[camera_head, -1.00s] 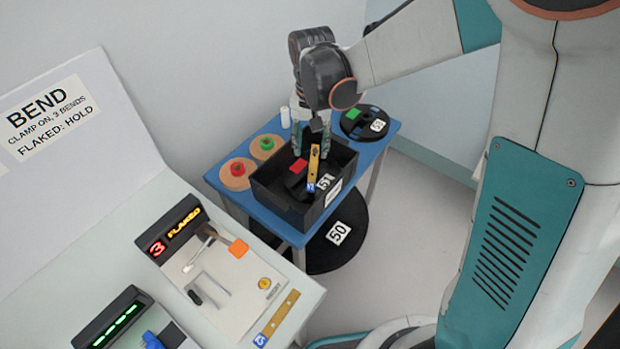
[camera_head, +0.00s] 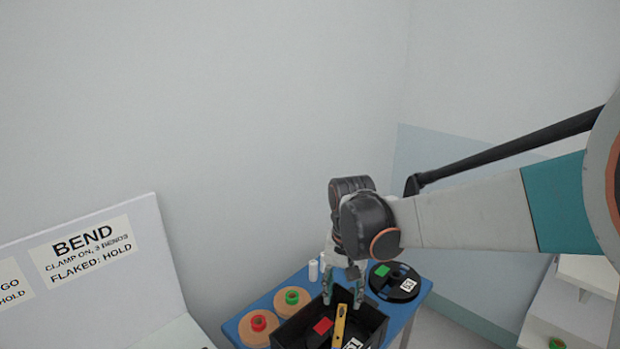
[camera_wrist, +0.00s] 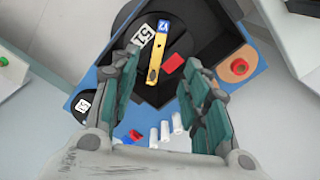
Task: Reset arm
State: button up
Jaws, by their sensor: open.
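My gripper (camera_head: 343,288) is open and points down over the black crate (camera_head: 290,335) on the blue table (camera_head: 232,326). In the wrist view, my gripper (camera_wrist: 160,100) has its two teal fingers apart with nothing held between them. A yellow strip (camera_wrist: 157,55) with a blue end tag lies in the crate beyond the fingertips. The strip also shows in the head view (camera_head: 340,325). A black reel (camera_wrist: 130,45) labelled 51 and a red block (camera_wrist: 173,64) are in the crate beside the strip.
Tan spools with red (camera_head: 258,323) and green (camera_head: 292,297) hubs stand left of the crate. A black reel (camera_head: 400,283) lies at the right. White cylinders (camera_wrist: 165,130) stand near the fingers. The BEND sign panel (camera_head: 100,270) is at the left. Walls enclose the corner.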

jog(key=s+d+r+n+t, duration=0.1)
jog(key=s+d+r+t, duration=0.2)
jog(key=s, duration=0.6)
jog(key=s+d+r+n+t+b, duration=0.1)
jog(key=s+d+r+t, duration=0.2)
jog(key=s+d, duration=0.5)
jog(key=shift+s+d+r+n+t, duration=0.25)
jog(key=shift+s+n+t, duration=0.15)
jog(key=shift+t, duration=0.1)
jog(key=shift+f, duration=0.1)
jog(key=shift+c, duration=1.2)
jog(key=shift+a, duration=0.1)
